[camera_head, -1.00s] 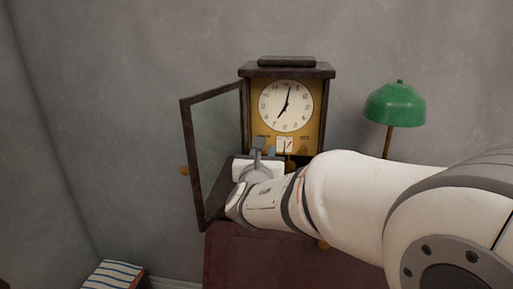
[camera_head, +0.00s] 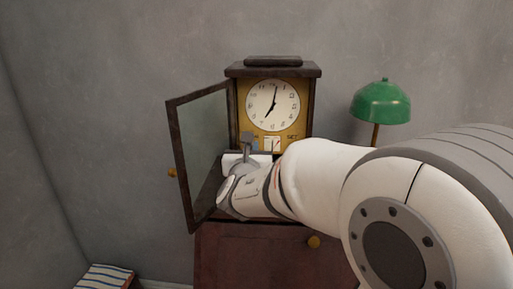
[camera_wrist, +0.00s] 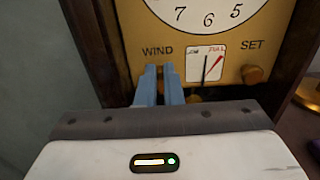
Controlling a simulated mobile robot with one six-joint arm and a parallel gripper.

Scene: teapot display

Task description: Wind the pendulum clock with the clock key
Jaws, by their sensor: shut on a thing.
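The pendulum clock (camera_head: 312,100) stands on a dark red cabinet, its glass door (camera_head: 203,140) swung open to the left. My gripper (camera_head: 247,142) reaches into the open case at the lower left of the clock face. In the wrist view, the blue-grey fingers of my gripper (camera_wrist: 160,84) are close together just below the word WIND on the brass plate (camera_wrist: 170,22). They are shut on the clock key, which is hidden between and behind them.
A green lamp (camera_head: 381,103) stands right of the clock. The cabinet (camera_head: 240,250) has a brass knob (camera_head: 314,242). A striped thing (camera_head: 105,277) lies low at left.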

